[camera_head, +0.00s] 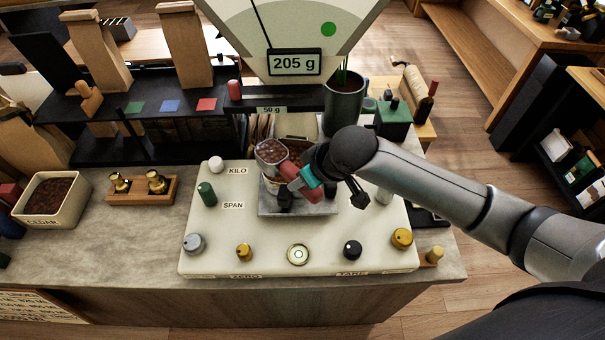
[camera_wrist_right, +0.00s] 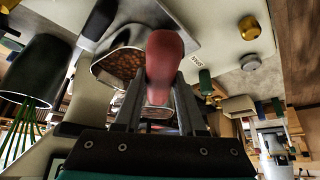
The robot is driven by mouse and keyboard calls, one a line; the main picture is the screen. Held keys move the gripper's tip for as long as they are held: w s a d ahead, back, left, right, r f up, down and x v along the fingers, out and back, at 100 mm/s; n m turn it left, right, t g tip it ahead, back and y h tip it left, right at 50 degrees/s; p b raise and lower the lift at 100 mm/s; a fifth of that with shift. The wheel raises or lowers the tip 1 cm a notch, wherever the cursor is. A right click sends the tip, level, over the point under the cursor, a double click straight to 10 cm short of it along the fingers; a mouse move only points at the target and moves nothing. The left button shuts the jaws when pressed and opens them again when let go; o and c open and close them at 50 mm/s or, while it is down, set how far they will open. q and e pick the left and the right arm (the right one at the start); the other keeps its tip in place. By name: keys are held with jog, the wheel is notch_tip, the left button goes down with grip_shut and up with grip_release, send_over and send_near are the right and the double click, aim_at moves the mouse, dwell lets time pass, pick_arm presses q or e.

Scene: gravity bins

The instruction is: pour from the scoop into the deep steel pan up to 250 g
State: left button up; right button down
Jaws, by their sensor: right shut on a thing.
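The scoop (camera_head: 271,152) holds brown material and is over the steel pan on the scale's plate. My right gripper (camera_head: 300,180) is shut on the scoop's red handle, which also shows between the fingers in the right wrist view (camera_wrist_right: 164,58). The deep steel pan (camera_head: 297,147) is partly hidden behind the scoop and my gripper, with brown material showing inside. The scale's display (camera_head: 294,63) reads 205 g. I cannot tell from these frames whether material is falling from the scoop. My left gripper is not in view.
The cream scale base (camera_head: 225,240) carries several knobs. A bin marked CEDAR (camera_head: 75,205) stands at the left, beside brass weights in a wooden holder (camera_head: 142,196). A dark cylinder with green stems (camera_head: 345,105) stands behind the pan. The counter's front left is clear.

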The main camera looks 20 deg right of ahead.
jog(key=shift+f, duration=0.9)
jog(key=shift+d+r+y, duration=0.1)
jog(key=shift+r+y, duration=0.2)
jog(key=shift+w+r+m+g+y, duration=0.1)
jog(key=shift+r+m+g+y, duration=0.15)
jog(key=shift+m+g+y, duration=0.6)
jog(key=shift+y, duration=0.85)
jog(key=y+b, duration=0.2)
jog(key=b, duration=0.1)
jog(key=m+g+y+b, duration=0.1)
jog(key=shift+w+d+f+b, duration=0.1)
jog(key=shift+d+b, duration=0.15)
jog(key=shift+b, duration=0.1)
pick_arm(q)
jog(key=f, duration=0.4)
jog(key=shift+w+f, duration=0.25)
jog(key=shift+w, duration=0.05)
pick_arm(e)
jog(key=shift+r, duration=0.25)
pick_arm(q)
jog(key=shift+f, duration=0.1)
pick_arm(e)
jog(key=shift+f, duration=0.1)
